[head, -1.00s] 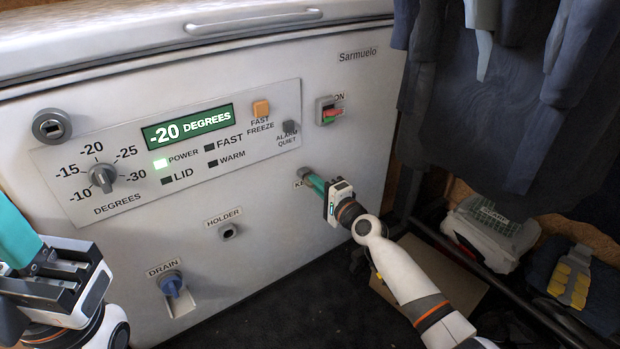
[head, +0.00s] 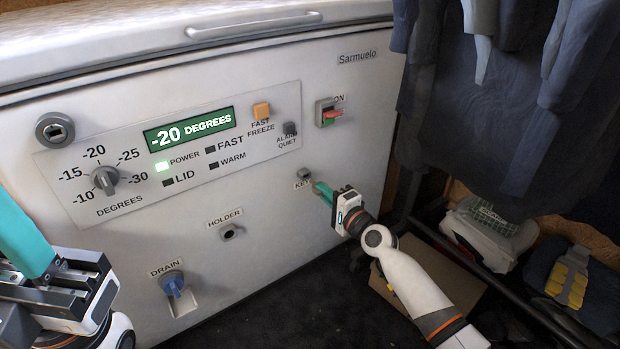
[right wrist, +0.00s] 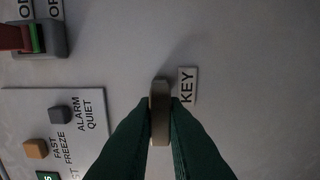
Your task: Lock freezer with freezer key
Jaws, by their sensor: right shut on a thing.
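The white chest freezer (head: 280,215) fills the left and middle of the head view. A round grey lock with a slot (head: 55,129) is at its upper left. My right gripper (head: 320,188) is in front of the small grey KEY fitting (head: 304,174). In the right wrist view, the right gripper (right wrist: 160,115) has its dark green fingers shut on a slim tan-grey piece, the freezer key (right wrist: 160,108). Its far end points at the panel beside the KEY label; I cannot tell whether it touches the fitting. My left gripper (head: 25,240) is at the left edge, fingertips cut off.
The panel also carries a temperature dial (head: 105,180), a red-green switch (head: 328,113), a HOLDER socket (head: 231,231) and a blue drain knob (head: 172,284). Dark clothes (head: 485,110) hang at the right, above a grey-white case (head: 490,230). Space before the panel's middle is clear.

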